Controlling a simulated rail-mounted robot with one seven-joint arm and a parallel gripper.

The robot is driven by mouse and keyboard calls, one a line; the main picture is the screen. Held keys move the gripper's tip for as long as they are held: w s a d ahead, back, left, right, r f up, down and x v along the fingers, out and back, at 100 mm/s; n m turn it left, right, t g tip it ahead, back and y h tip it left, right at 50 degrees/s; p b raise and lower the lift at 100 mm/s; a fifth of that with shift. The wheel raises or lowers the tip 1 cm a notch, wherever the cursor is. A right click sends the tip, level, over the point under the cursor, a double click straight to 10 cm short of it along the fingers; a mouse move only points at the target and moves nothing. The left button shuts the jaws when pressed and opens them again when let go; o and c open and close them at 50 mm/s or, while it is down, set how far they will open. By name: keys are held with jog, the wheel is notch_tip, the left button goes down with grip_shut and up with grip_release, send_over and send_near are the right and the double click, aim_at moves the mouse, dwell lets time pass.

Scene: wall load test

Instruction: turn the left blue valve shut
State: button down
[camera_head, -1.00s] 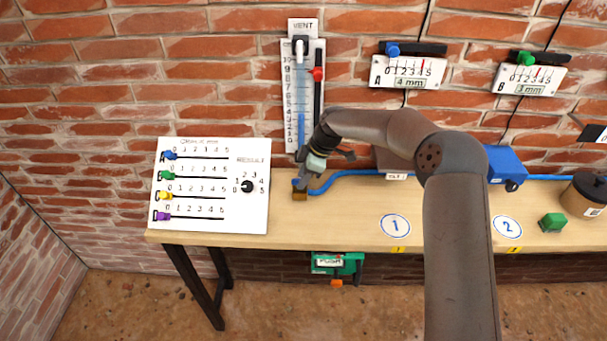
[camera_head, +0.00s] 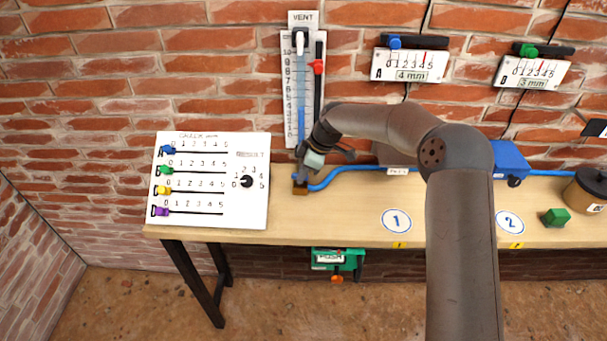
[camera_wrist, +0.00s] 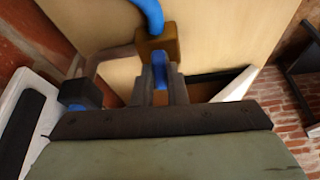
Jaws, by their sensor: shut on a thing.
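The left blue valve has a brass body (camera_head: 300,190) at the left end of a blue hose on the bench, just right of the white panel. In the wrist view, its brass body (camera_wrist: 158,45) is ahead of the fingertips, with the hose rising from it. My gripper (camera_head: 302,178) reaches down to the valve from above. In the wrist view, the two dark fingers of my gripper (camera_wrist: 160,83) are closed on the valve's blue handle (camera_wrist: 160,68), one on each side. The handle is mostly hidden in the head view.
A white panel (camera_head: 255,205) with coloured sliders and a dial stands left of the valve. A gauge marked VENT (camera_head: 290,90) is on the brick wall behind. The blue hose (camera_head: 350,170) runs right along the bench. A blue box (camera_head: 508,160) stands farther right. The bench front is clear near label 1 (camera_head: 396,221).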

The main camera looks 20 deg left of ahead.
jog(key=m+b, duration=0.1)
jog(key=m+t+b, duration=0.1)
jog(key=b, duration=0.1)
jog(key=m+b, duration=0.1)
jog(key=m, duration=0.1)
jog(key=shift+s+f+t+b, duration=0.2)
jog(key=shift+s+t+b, duration=0.05)
jog(key=shift+t+b, duration=0.15)
jog(key=m+b, duration=0.1)
jog(key=m, duration=0.1)
jog(key=m+t+b, duration=0.1)
jog(key=m, duration=0.1)
jog(key=shift+s+a+r+h+b, duration=0.1)
jog(key=shift+s+h+b, duration=0.05)
jog(key=shift+h+b, duration=0.2)
jog(key=m+t+b, duration=0.1)
jog(key=m, duration=0.1)
jog(key=m+h+b, duration=0.1)
jog(key=m, duration=0.1)
jog(key=shift+s+a+t, duration=0.15)
jog(key=shift+t, duration=0.25)
jog(key=m+h, duration=0.1)
jog(key=m, duration=0.1)
jog(key=m+b, duration=0.1)
jog(key=m, duration=0.1)
jog(key=shift+a+r+m+t+h, duration=0.1)
jog(key=shift+a+m+t+h, duration=0.05)
jog(key=shift+m+t+h, duration=0.2)
